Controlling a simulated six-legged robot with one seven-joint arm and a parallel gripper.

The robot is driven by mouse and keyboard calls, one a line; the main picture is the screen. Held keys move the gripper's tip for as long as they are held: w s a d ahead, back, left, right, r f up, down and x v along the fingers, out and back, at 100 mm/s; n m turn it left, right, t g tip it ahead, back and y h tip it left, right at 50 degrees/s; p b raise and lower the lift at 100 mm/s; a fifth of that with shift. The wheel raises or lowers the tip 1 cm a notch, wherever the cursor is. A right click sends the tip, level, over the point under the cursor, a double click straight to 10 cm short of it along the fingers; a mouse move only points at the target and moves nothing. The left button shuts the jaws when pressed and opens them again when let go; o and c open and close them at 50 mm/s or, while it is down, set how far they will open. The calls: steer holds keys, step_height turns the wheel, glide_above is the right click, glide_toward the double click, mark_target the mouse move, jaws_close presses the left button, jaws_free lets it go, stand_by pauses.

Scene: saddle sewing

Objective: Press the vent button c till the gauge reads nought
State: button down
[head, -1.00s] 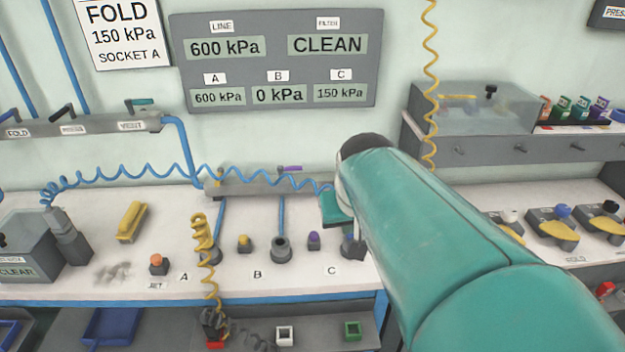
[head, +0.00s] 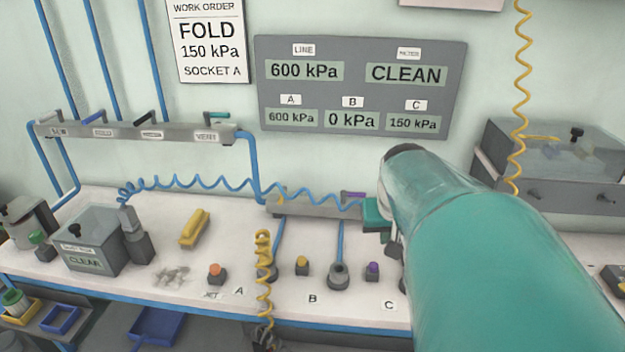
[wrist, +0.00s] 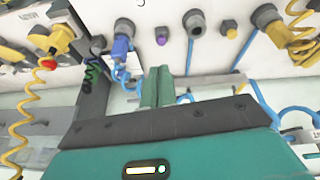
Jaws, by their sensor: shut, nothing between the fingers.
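The purple button (head: 373,270) stands on the bench above the C label, and it also shows in the wrist view (wrist: 161,38). The C gauge (head: 415,123) reads 150 kPa. My gripper (wrist: 157,70) is shut and empty, its green fingers pointing at the bench just below the purple button in the wrist picture. A gap shows between the fingertips and the button there; its depth is unclear. In the head view my arm hides the fingertips. A blue plug (wrist: 122,47) sits in the socket left of the button in the wrist view.
Socket B (head: 339,276) and a yellow button (head: 302,265) stand left of the purple button. The grey valve rail (head: 318,208) runs behind them. A blue coiled hose (head: 225,184) and a yellow coil (head: 264,270) cross the bench. The A gauge (head: 291,117) reads 600 kPa.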

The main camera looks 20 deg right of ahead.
steer(key=s+d+f, duration=0.1)
steer(key=s+d, duration=0.1)
steer(key=d, duration=0.8)
steer(key=s+d+f+m, duration=0.1)
steer(key=s+d+f, duration=0.1)
steer(key=d, duration=0.8)
steer(key=shift+g+y, duration=0.4)
steer(key=x, duration=1.3)
steer(key=shift+s+a+f, duration=0.2)
steer(key=shift+s+f, duration=0.05)
steer(key=shift+f, duration=0.3)
